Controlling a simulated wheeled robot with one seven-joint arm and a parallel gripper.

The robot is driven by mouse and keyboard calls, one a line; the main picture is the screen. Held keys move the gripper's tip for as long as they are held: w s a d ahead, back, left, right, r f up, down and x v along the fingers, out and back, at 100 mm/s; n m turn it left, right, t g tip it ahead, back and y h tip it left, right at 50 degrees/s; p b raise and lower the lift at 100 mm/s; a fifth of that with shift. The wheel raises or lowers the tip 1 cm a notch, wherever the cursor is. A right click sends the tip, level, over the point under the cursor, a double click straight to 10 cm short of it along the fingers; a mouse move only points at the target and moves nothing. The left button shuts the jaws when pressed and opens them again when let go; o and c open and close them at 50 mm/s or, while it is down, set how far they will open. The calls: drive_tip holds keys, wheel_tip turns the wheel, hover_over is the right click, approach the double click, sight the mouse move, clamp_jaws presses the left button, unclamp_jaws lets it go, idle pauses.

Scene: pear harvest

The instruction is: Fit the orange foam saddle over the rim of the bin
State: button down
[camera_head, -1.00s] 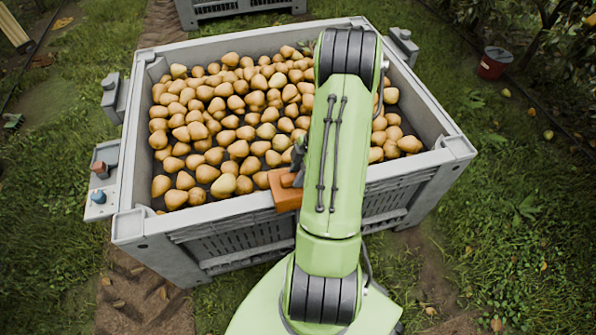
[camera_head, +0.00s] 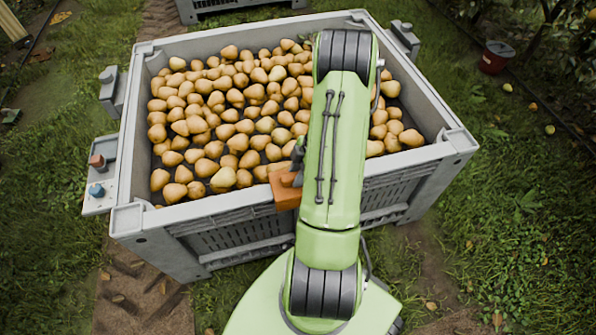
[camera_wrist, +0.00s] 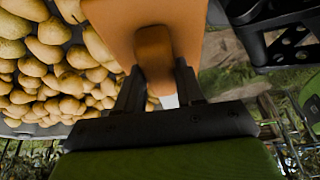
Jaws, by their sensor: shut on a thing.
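The orange foam saddle (camera_head: 286,190) is at the near rim of the grey bin (camera_head: 232,212), partly hidden behind my green arm in the head view. In the wrist view the saddle (camera_wrist: 185,28) fills the top middle, and my gripper (camera_wrist: 158,85) is shut on its raised grip. The saddle overlaps the rim in the head view. Whether it is seated on the rim or held just above it I cannot tell. The bin holds many yellow-brown pears (camera_head: 230,110).
A side shelf on the bin's left carries a red-brown knob (camera_head: 97,161) and a blue one (camera_head: 95,190). A red bucket (camera_head: 496,57) stands on the grass at the back right. Another grey bin (camera_head: 235,8) is at the back. Grass around the bin is open.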

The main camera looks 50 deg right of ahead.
drive_tip(key=shift+f, duration=0.15)
drive_tip(key=c, duration=0.6)
unclamp_jaws()
drive_tip(key=p+v, duration=0.5)
drive_tip(key=v, duration=1)
drive_tip(key=shift+d+r, duration=0.1)
drive_tip(key=shift+r, duration=0.25)
